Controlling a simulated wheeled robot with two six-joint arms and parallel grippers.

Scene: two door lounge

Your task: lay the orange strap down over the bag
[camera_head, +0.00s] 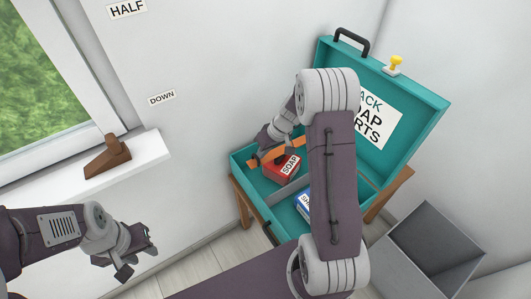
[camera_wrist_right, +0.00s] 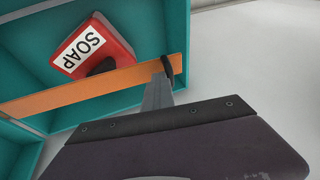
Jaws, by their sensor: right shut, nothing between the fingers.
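The red bag (camera_head: 280,171), labelled SOAP, sits in the left compartment of the open teal suitcase (camera_head: 240,155). It also shows in the right wrist view (camera_wrist_right: 97,45). The orange strap (camera_head: 291,143) runs past the bag's far side in the head view; in the right wrist view the strap (camera_wrist_right: 70,92) is a straight band along the bag's lower edge. I cannot tell whether it touches the bag. My right gripper (camera_wrist_right: 168,66) is shut and empty, its dark tip over the strap near one end. My left gripper (camera_head: 137,261) looks open and empty, away from the suitcase.
A blue-and-white box (camera_head: 304,204) lies in the other compartment, partly behind my right arm. A yellow-knobbed stamp (camera_head: 395,65) is on the lid edge. A grey bin (camera_head: 430,250) stands at the right. A brown wedge (camera_head: 108,158) rests on the window sill.

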